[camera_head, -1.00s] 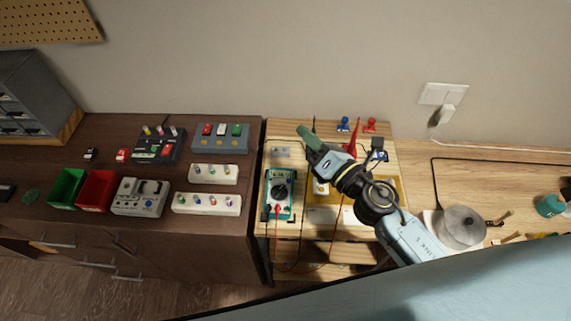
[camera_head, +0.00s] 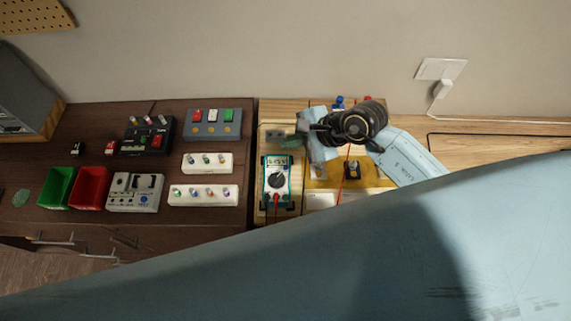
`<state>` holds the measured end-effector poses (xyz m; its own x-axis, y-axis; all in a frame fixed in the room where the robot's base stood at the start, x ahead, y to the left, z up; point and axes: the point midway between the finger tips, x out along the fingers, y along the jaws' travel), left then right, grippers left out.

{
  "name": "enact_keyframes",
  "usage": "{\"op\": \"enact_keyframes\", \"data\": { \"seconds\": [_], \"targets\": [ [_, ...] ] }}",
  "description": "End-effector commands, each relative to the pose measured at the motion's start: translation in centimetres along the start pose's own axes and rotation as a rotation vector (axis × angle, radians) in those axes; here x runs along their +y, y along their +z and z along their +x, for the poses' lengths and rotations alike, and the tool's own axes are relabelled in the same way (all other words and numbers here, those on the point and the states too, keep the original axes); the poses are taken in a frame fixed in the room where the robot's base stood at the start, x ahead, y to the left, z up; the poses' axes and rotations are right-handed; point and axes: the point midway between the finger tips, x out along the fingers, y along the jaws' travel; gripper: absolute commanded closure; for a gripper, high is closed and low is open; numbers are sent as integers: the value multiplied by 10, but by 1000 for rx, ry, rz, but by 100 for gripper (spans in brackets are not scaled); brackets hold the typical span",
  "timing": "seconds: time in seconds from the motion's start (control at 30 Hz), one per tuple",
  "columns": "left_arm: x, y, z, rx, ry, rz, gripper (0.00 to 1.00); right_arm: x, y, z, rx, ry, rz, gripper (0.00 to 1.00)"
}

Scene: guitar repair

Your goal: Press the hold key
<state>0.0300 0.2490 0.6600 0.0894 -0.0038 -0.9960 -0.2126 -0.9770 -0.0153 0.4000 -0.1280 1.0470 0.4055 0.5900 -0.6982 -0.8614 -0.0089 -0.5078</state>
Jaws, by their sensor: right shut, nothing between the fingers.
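The teal multimeter (camera_head: 277,181) lies on the light wooden bench. Its display shows digits that I cannot read surely, and a dark round dial sits at its middle. The hold key is too small to make out. My right gripper (camera_head: 288,142) is shut and empty. It points left, just beyond the meter's top edge in the picture; I cannot tell its height above the meter or whether it touches. My left gripper is out of view.
A yellow mat (camera_head: 379,181) with small parts lies right of the meter, and a red lead crosses it. On the dark cabinet left are a green bin (camera_head: 57,187), a red bin (camera_head: 90,187) and several switch boxes. A wall socket (camera_head: 441,69) is behind.

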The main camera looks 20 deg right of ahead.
Motion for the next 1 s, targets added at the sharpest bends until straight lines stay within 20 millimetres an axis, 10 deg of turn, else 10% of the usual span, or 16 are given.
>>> {"op": "enact_keyframes", "data": {
  "seconds": [1.0],
  "targets": [
    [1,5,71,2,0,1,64,45,-44,62,-2,-1,2,100]
  ]
}}
